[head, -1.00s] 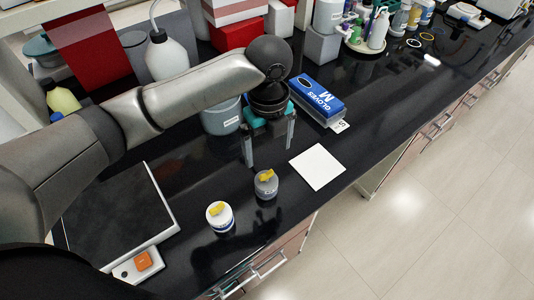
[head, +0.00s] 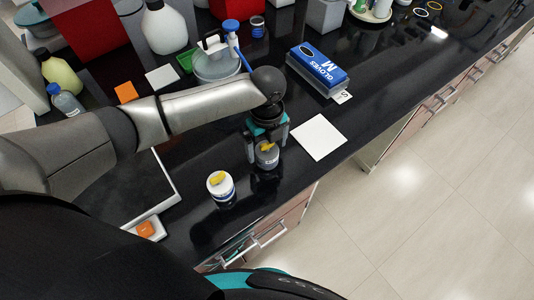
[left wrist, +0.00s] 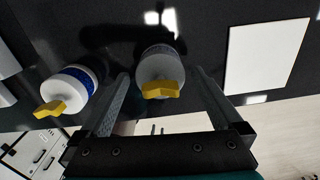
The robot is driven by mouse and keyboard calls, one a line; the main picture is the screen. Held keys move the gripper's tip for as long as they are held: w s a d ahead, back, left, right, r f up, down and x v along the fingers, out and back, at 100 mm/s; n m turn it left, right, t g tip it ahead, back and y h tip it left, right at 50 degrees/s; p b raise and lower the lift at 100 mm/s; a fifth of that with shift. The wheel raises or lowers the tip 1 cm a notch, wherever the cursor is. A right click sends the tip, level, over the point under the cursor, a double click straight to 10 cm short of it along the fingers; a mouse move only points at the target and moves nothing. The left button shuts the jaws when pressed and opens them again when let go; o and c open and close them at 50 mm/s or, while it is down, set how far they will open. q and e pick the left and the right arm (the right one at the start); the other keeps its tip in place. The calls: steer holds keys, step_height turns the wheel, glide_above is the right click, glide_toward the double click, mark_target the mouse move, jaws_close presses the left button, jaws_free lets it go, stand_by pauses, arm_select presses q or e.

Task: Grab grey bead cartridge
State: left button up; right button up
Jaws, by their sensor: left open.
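The grey bead cartridge (head: 267,155), with a yellow top, stands on the black bench near its front edge. In the left wrist view the cartridge (left wrist: 158,68) sits between the two fingers. My left gripper (head: 264,158) is open, with one finger on each side of it. A gap shows on either side in the left wrist view (left wrist: 160,92), so I see no grip on it. A similar white cartridge with a blue band and yellow top (head: 220,186) stands to the left; it also shows in the left wrist view (left wrist: 72,85). My right gripper is not in view.
A white square card (head: 319,137) lies right of the gripper. A blue glove box (head: 318,66) is behind it. A grey pot (head: 216,66) stands behind my left arm. A white-edged tray (head: 165,180) is at left. The bench's front edge is close.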

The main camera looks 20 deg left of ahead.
arm_select(q)
step_height(320, 180, down, 2)
steer(key=shift+f, duration=0.15)
steer(key=c, duration=1.4)
steer(key=shift+c, duration=0.2)
